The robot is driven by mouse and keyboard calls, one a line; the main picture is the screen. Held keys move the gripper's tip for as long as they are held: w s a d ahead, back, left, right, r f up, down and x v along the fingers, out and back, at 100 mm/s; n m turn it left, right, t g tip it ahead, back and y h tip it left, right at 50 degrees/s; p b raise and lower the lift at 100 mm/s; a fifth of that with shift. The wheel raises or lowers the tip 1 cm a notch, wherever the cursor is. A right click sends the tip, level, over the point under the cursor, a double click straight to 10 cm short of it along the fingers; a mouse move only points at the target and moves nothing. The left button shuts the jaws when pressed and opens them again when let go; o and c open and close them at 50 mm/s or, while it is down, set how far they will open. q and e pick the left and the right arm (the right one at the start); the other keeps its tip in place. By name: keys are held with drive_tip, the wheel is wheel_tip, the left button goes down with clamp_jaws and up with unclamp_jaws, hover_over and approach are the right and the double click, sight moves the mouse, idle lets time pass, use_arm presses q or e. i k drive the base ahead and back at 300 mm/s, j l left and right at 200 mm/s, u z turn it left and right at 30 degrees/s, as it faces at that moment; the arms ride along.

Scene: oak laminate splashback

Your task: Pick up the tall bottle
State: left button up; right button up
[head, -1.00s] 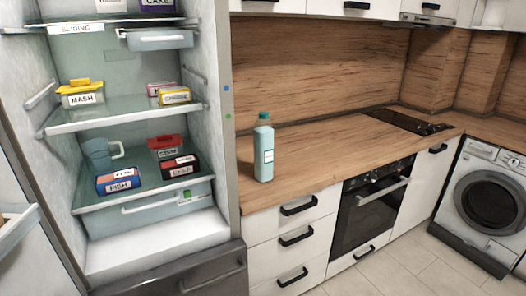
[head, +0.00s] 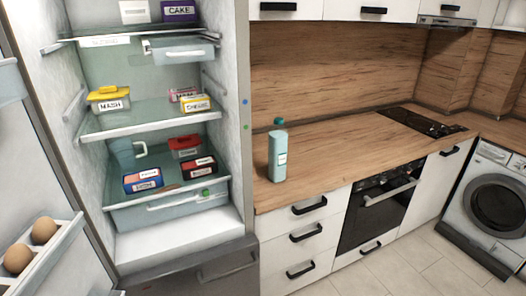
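The tall bottle (head: 277,155) is pale teal with a darker green cap and a small white label. It stands upright on the wooden countertop (head: 330,150), near its left end and close to the open fridge. Nothing touches it. Neither of my grippers shows in the head view.
The open fridge (head: 247,200) stands left of the counter, with labelled boxes and a jug (head: 124,152) on its shelves. Its door (head: 30,150) holds eggs (head: 18,258). A dark hob (head: 425,122), an oven (head: 380,205) and a washing machine (head: 490,205) are to the right. Tiled floor is clear in front.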

sight(278, 133)
drive_tip(key=i+l+u, duration=0.15)
drive_tip(key=u, duration=0.2)
drive_tip(key=i+l+u, duration=0.15)
drive_tip(key=u, duration=0.15)
drive_tip(key=i+l+u, duration=0.1)
drive_tip(key=l+u, duration=0.25)
